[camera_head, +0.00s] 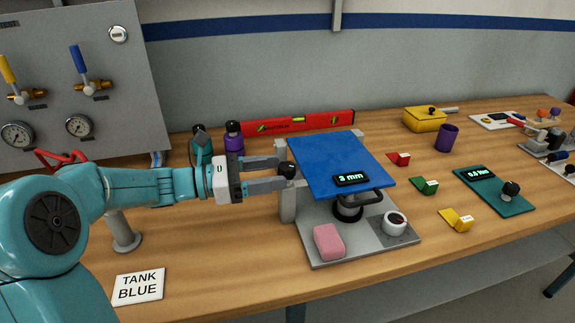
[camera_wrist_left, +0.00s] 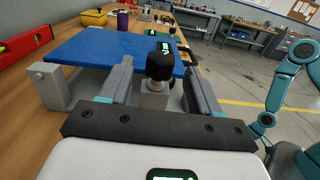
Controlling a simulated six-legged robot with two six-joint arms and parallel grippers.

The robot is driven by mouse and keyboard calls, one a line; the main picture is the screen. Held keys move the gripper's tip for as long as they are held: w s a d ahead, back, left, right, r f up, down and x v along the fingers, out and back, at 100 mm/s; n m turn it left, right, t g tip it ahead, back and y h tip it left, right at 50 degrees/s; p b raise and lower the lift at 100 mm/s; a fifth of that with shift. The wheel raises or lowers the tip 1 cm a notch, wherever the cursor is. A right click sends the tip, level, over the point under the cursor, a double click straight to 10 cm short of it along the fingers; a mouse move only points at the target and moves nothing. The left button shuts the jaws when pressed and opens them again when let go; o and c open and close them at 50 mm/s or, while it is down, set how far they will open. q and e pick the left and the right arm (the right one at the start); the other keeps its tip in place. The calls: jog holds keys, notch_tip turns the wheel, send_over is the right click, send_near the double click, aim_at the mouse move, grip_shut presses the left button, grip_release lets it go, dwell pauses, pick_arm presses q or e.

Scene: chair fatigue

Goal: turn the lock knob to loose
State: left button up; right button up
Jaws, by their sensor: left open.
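The black lock knob (camera_head: 288,170) sits on a grey post at the left side of the test rig, beside the blue seat plate (camera_head: 335,160). In the left wrist view the knob (camera_wrist_left: 160,66) stands on its grey stem between my two fingers, with a visible gap on each side. My left gripper (camera_head: 282,173) comes in from the left and is open around the knob; it also shows in the left wrist view (camera_wrist_left: 160,80). Any marking of the knob's setting is not readable. My right gripper is not in view; part of my right arm shows in the left wrist view.
A display (camera_head: 350,178) on the plate reads 3 mm. Behind are a red level (camera_head: 297,122) and purple bottle (camera_head: 234,138). A TANK BLUE card (camera_head: 139,286) lies in front.

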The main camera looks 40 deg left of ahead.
aim_at(287, 171)
pick_arm(q)
jog(key=shift+x, duration=1.9)
